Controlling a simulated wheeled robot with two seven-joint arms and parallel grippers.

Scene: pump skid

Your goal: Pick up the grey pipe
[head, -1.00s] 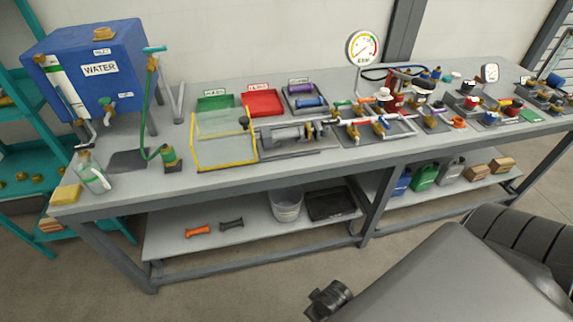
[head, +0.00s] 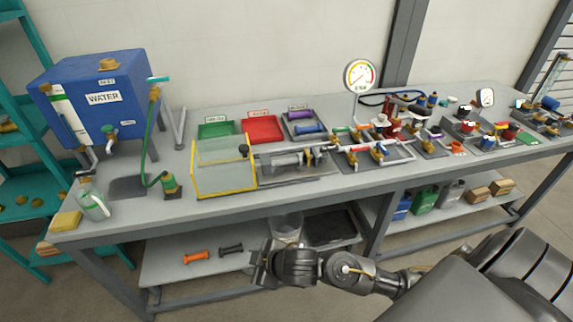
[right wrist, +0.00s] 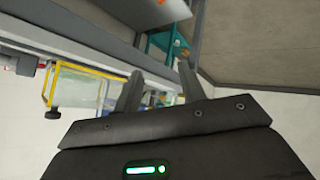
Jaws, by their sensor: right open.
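The grey pipe (head: 231,249), a short dark piece with wider ends, lies on the lower shelf (head: 180,272) under the bench in the head view. A similar orange pipe (head: 197,256) lies to its left. My right gripper (head: 259,264) is in front of the bench, to the right of the grey pipe and apart from it. In the right wrist view its two fingers (right wrist: 160,88) stand apart with nothing between them. I cannot make out the grey pipe in that view. My left gripper is not in view.
A bucket (head: 286,229) and a black tray (head: 330,228) stand on the shelf to the right of the grey pipe. The bench top (head: 235,208) overhangs the shelf. A yellow-framed guard (head: 224,194) and a blue water tank (head: 95,98) stand on the bench.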

